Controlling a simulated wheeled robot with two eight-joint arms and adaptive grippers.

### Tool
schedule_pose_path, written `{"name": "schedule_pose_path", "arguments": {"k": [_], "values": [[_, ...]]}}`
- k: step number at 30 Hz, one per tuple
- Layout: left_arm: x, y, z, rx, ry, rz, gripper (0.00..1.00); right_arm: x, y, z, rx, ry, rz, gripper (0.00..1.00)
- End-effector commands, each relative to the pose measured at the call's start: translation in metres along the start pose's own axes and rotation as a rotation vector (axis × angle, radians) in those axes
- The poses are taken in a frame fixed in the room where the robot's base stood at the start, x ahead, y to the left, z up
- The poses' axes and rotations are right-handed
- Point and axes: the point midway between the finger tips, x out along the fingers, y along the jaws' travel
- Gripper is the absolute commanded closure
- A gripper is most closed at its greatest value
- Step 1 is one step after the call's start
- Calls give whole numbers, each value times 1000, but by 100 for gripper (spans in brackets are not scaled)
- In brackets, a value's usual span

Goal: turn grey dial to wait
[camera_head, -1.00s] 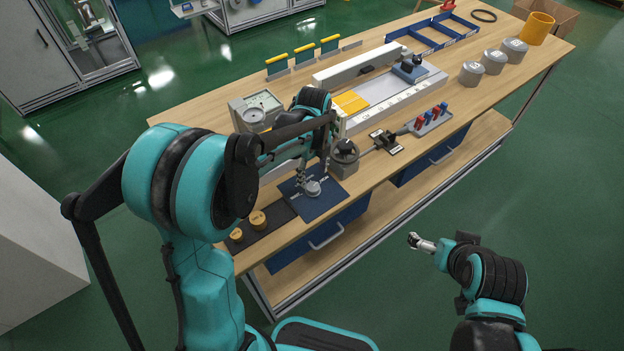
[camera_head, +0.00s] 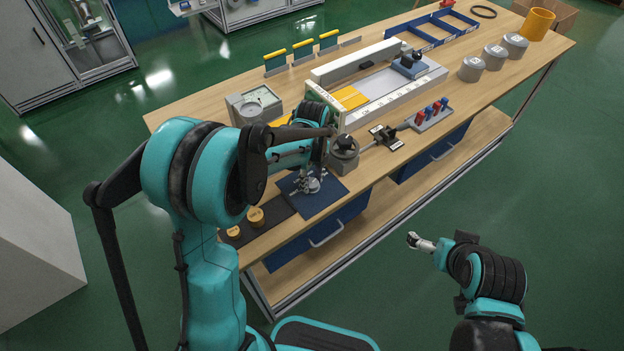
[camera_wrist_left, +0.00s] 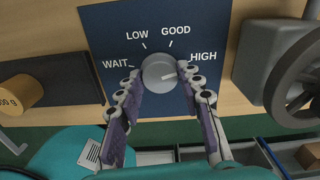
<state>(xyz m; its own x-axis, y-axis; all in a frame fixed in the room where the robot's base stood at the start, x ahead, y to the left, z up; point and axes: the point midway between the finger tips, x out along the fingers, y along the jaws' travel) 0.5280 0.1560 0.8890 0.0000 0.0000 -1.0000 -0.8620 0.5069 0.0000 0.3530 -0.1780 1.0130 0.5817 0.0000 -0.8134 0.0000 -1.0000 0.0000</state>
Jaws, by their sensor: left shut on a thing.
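The grey dial (camera_wrist_left: 157,70) sits on a dark blue panel (camera_wrist_left: 100,35) marked WAIT, LOW, GOOD and HIGH from left to right. A faint light mark on the dial appears to lie on its right side, towards HIGH. My left gripper (camera_wrist_left: 160,88) is shut on the dial, one finger on each side of its near edge. In the head view the left gripper (camera_head: 308,184) is over the blue panel (camera_head: 322,203) and partly covers the dial. My right gripper (camera_head: 415,241) is off the table's front at the right, too small to judge.
A black mat (camera_head: 268,222) with yellow-brown weights (camera_head: 256,217) lies left of the panel. A grey block with a black handwheel (camera_wrist_left: 295,75) stands close on the right. Several grey cylinders (camera_head: 471,68) stand at the far right of the wooden table.

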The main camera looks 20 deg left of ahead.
Motion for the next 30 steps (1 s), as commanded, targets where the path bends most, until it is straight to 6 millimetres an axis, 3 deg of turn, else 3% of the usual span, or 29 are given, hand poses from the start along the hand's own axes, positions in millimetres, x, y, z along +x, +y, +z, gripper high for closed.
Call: {"name": "schedule_pose_path", "arguments": {"k": [14, 30], "values": [[0, 0, 0, -145, 0, 0, 93, -1, 0, -1, 0, 0, 0, 0], [0, 0, 0, -640, 0, 0, 92, -3, 0, -2, 0, 0, 0, 0]]}}
